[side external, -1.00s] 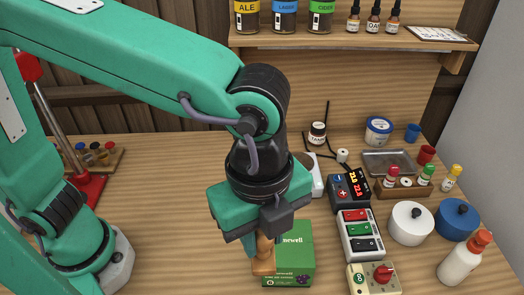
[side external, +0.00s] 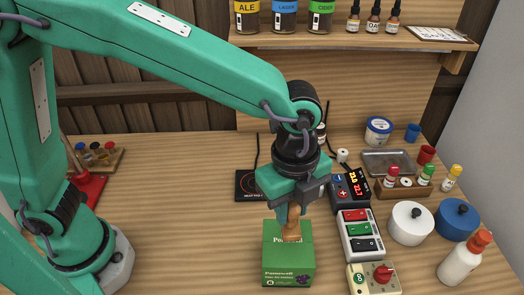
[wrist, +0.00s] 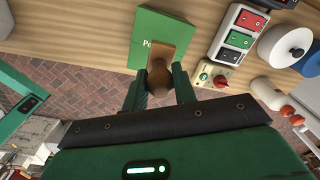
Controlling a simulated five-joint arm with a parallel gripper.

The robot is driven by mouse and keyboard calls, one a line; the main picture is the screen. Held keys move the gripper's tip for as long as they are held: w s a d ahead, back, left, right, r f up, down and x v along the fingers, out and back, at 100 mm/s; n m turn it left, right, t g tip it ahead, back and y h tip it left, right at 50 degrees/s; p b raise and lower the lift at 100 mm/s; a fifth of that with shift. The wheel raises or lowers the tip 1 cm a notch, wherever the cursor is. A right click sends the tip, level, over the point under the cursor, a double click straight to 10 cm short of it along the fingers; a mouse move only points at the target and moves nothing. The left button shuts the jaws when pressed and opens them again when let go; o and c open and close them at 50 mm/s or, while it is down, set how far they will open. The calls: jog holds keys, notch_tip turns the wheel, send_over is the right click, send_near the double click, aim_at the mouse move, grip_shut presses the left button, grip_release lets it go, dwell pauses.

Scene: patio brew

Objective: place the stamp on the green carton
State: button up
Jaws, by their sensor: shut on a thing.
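The stamp (side external: 291,232) has a brown wooden handle and block. My gripper (side external: 291,213) is shut on its handle and holds it pointing down. The green carton (side external: 288,268) stands upright on the table, with white lettering on its front. In the side view the stamp overlaps the carton's top face; whether it touches the carton I cannot tell. The wrist view shows the stamp (wrist: 160,48) between my fingers and in front of the carton (wrist: 147,24), hiding part of its lettering. The stamp's underside is hidden.
Right of the carton stand a switch box (side external: 360,234), a red-knobbed box (side external: 374,279) and a controller with lit digits (side external: 349,191). A black plate (side external: 247,186) lies behind my gripper. White (side external: 411,223) and blue (side external: 457,219) pots stand farther right. The table left of the carton is clear.

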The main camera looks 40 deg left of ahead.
aim_at(290, 221)
jog(key=shift+f, duration=2)
jog(key=o, duration=1)
jog(key=shift+f, duration=0.1)
jog(key=shift+c, duration=0.2)
notch_tip(290, 221, up, 12)
jog(key=shift+s+a+r, duration=0.1)
jog(key=shift+a+r, duration=0.05)
